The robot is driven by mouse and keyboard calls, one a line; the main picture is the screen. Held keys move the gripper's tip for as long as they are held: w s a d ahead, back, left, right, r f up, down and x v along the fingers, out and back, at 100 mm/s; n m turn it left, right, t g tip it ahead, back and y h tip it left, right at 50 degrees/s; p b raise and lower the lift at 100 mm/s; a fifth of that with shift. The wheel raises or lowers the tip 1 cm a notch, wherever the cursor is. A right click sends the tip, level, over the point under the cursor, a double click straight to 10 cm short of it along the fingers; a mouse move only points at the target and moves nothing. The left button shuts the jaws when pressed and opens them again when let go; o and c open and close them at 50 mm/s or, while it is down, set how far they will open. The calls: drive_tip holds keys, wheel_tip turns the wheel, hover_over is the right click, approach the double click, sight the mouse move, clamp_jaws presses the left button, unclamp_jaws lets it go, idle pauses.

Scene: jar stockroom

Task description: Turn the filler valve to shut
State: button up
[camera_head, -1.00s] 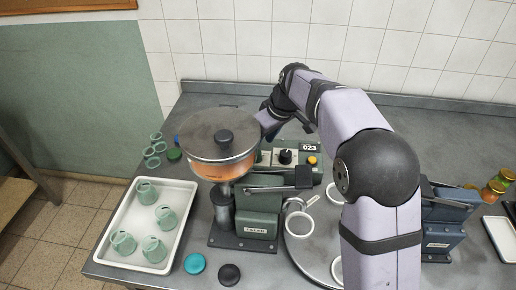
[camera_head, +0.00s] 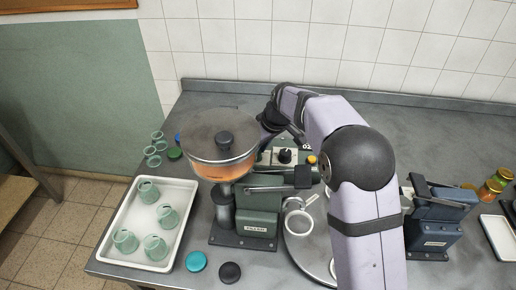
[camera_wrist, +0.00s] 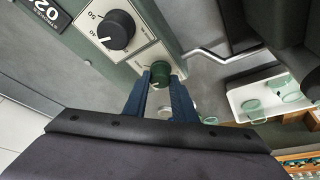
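The filler (camera_head: 258,222) stands on the bench with a lidded glass hopper (camera_head: 222,150) of orange contents. A black-ended lever (camera_head: 300,177) reaches right from its body. Behind it is a control panel with a black dial (camera_head: 285,156); the wrist view shows this dial (camera_wrist: 113,30) and a small green knob (camera_wrist: 160,72) beside it. My gripper (camera_wrist: 162,82) has its blue fingers apart, with the green knob in line between the tips; contact cannot be told. In the head view my gripper is largely hidden behind the hopper and arm. I cannot tell which control is the valve.
A white tray (camera_head: 190,205) with several green glass jars stands left of the filler. A teal lid (camera_head: 196,261) and a black lid (camera_head: 230,272) lie in front. A round turntable is partly hidden under my arm. A blue machine (camera_head: 436,222) stands right.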

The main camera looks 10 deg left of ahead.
drive_tip(key=shift+n, duration=0.3)
drive_tip(key=n, duration=0.2)
drive_tip(key=n+g+y, duration=0.1)
drive_tip(key=n, duration=0.1)
drive_tip(key=shift+w+d+r+g, duration=0.1)
drive_tip(key=shift+w+g, duration=0.1)
drive_tip(key=shift+g, duration=0.1)
drive_tip(key=n+g+p, duration=0.1)
drive_tip(key=n+p, duration=0.1)
drive_tip(key=n, duration=0.1)
drive_tip(key=shift+w+r+n+p, duration=0.1)
drive_tip(key=shift+n+p, duration=0.25)
drive_tip(key=shift+n, duration=0.05)
drive_tip(key=shift+n+g+p, duration=0.5)
drive_tip(key=shift+n+p, duration=0.3)
drive_tip(key=shift+n, duration=0.1)
drive_tip(key=o, duration=1)
drive_tip(key=shift+o, duration=0.2)
